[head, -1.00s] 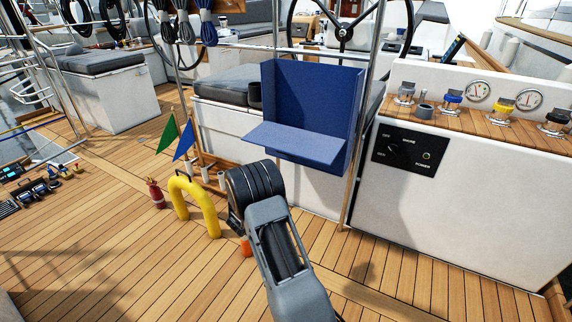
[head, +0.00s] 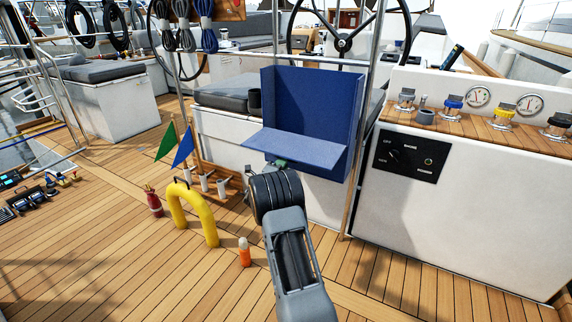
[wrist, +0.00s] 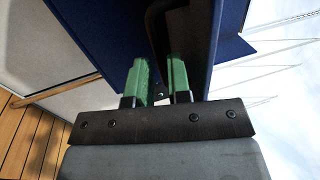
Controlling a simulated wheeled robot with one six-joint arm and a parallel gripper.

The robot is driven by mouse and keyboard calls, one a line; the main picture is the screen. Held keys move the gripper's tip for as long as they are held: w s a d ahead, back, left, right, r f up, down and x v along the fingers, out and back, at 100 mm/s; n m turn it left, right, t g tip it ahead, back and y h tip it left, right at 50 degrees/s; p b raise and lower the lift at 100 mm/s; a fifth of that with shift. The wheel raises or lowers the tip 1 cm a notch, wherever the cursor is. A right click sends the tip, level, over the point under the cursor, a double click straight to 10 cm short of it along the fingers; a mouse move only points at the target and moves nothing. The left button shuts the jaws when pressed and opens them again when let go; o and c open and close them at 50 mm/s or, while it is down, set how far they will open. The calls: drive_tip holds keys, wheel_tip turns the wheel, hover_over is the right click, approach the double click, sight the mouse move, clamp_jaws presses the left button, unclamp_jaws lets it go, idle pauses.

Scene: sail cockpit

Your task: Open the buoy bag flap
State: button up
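The blue buoy bag (head: 310,100) stands against the white cockpit seat, its inside showing above the flap. Its blue flap (head: 295,148) sticks out toward me, tilted roughly level. My gripper (head: 283,163) is just under the flap's front edge, its tips partly hidden by my wrist. In the wrist view, the two green fingertips (wrist: 160,80) stand apart with a gap. A dark bent handle (wrist: 154,30) on the blue panel reaches down toward that gap. I cannot tell whether the fingers touch it.
A yellow horseshoe buoy (head: 208,220), a red extinguisher-like cylinder (head: 153,202) and an orange-white float (head: 244,253) stand on the deck to the left. A steel post (head: 361,130) rises right of the bag. A switch panel (head: 408,156) is further right.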

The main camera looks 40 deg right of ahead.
sight(293, 150)
drive_tip(key=shift+b+x, duration=0.35)
drive_tip(key=shift+x, duration=1.25)
clamp_jaws()
